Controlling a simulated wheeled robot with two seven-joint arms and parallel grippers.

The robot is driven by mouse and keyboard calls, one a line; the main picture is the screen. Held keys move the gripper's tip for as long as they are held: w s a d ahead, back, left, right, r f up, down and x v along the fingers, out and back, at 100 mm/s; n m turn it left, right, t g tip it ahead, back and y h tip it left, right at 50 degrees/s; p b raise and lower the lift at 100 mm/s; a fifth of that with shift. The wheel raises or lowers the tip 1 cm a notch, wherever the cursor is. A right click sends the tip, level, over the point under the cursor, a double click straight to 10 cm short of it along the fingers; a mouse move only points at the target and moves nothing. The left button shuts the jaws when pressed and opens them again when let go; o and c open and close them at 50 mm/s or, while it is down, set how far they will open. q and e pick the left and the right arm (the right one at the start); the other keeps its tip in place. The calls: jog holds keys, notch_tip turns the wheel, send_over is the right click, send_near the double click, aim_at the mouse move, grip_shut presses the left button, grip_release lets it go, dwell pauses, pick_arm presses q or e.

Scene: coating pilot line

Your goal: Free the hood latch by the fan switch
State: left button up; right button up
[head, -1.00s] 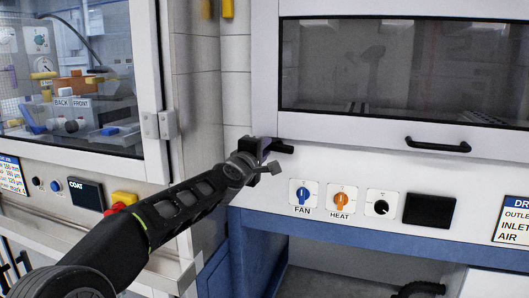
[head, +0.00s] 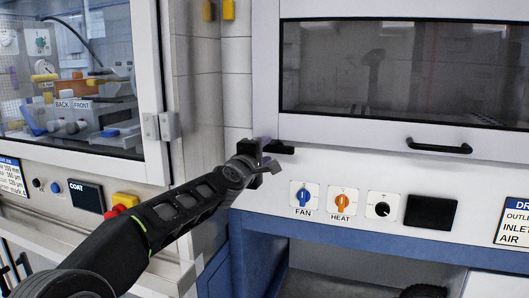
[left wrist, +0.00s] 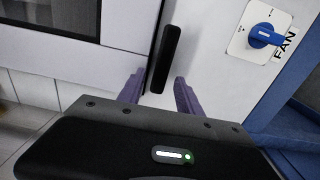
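The hood latch (head: 279,147) is a short black bar at the lower left corner of the hood sash (head: 365,132), up and left of the blue fan switch (head: 303,197). It lies level, along the sash's bottom edge. My left gripper (head: 264,156) is at the latch's left end and hides part of it. In the left wrist view the purple fingers of my left gripper (left wrist: 160,90) are apart, with the latch (left wrist: 166,55) reaching between their tips. I see no clear contact. The fan switch (left wrist: 265,36) is to the right there. My right gripper is not seen.
The sash's black handle (head: 438,147) is to the right. An orange heat switch (head: 341,203), a small black knob (head: 381,210) and a dark display (head: 430,211) line the panel. A glazed cabinet with a red-and-yellow button (head: 122,202) stands left. A dark shape shows at the bottom right edge.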

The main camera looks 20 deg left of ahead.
pick_arm(q)
jog(key=shift+s, duration=0.1)
jog(key=shift+s, duration=0.55)
jog(key=s+b, duration=0.2)
jog(key=s, duration=0.4)
jog(key=shift+s+a, duration=0.25)
